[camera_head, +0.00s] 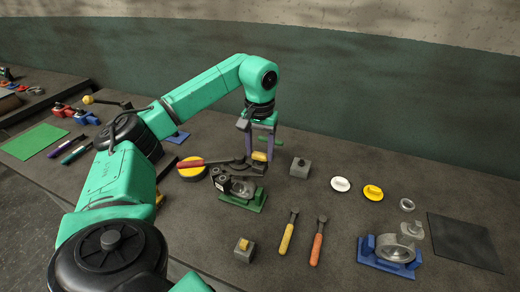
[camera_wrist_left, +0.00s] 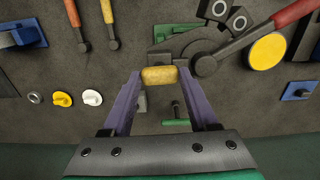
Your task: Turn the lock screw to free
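The green fixture (camera_head: 243,201) holds a grey casting with a round opening (camera_head: 243,186), below my left gripper. My left gripper (camera_head: 259,155), with purple fingers pointing down, is just behind it. In the left wrist view, the fingertips (camera_wrist_left: 160,75) touch both sides of a small yellow block (camera_wrist_left: 160,75). A small green crossbar on a stem (camera_wrist_left: 176,122) shows between the fingers, apart from them. I cannot tell which part is the lock screw. A red-handled lever (camera_head: 195,162) lies across the grey mechanism by the fixture. My right gripper does not show.
A grey block (camera_head: 299,168) stands right of the gripper, with white (camera_head: 340,184) and yellow (camera_head: 373,193) discs beyond. Yellow-handled (camera_head: 287,237) and orange-handled (camera_head: 317,245) tools lie in front. A blue fixture (camera_head: 385,262) and black mat (camera_head: 464,242) are at right.

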